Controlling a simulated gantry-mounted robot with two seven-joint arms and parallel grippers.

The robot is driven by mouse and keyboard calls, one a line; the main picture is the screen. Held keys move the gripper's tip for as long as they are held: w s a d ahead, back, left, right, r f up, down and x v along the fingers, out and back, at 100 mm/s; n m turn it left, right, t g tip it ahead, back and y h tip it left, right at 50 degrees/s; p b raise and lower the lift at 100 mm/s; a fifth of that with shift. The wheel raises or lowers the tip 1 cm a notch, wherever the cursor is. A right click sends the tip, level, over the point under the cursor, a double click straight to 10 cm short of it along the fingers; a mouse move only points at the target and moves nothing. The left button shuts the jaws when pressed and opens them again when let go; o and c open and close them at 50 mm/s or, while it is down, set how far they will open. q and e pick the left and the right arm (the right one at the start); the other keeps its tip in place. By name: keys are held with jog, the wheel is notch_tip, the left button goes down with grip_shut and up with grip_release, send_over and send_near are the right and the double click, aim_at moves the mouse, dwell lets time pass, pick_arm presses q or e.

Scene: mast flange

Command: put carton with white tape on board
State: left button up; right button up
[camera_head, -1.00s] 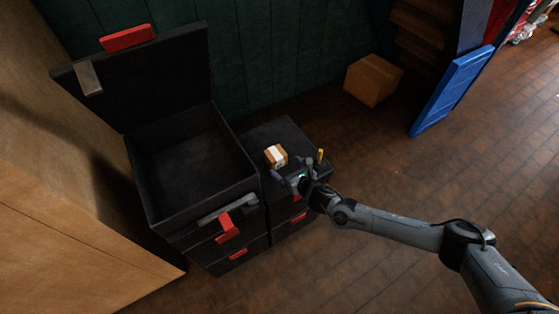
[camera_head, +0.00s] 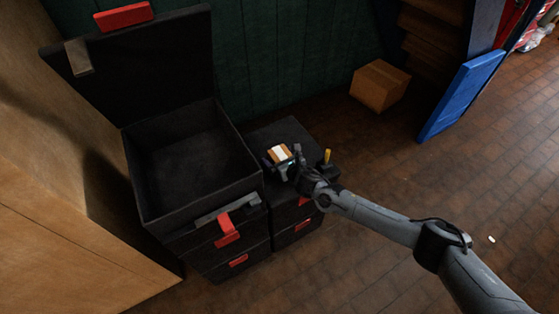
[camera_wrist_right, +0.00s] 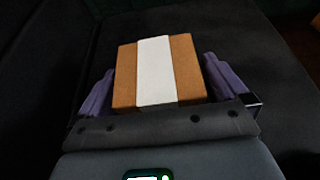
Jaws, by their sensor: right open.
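The carton with white tape (camera_head: 280,153) is a small brown box with a white band. It sits on the black top of the lower box (camera_head: 288,131). In the right wrist view the carton (camera_wrist_right: 158,72) lies between the two purple fingers of my right gripper (camera_wrist_right: 158,88), with a narrow gap at each side. My right gripper (camera_head: 285,166) is open around the carton in the head view. My left gripper is not in view. I see nothing that is clearly the board; a blue panel (camera_head: 461,95) leans at the right.
A large open black box (camera_head: 190,165) with a raised lid stands left of the carton. A small yellow upright piece (camera_head: 327,156) stands close to my right gripper. A bigger brown box (camera_head: 380,85) is on the floor behind.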

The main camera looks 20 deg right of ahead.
jog(key=shift+d, duration=0.1)
jog(key=shift+s, duration=0.1)
jog(key=shift+c, duration=0.8)
jog(key=c, duration=1.1)
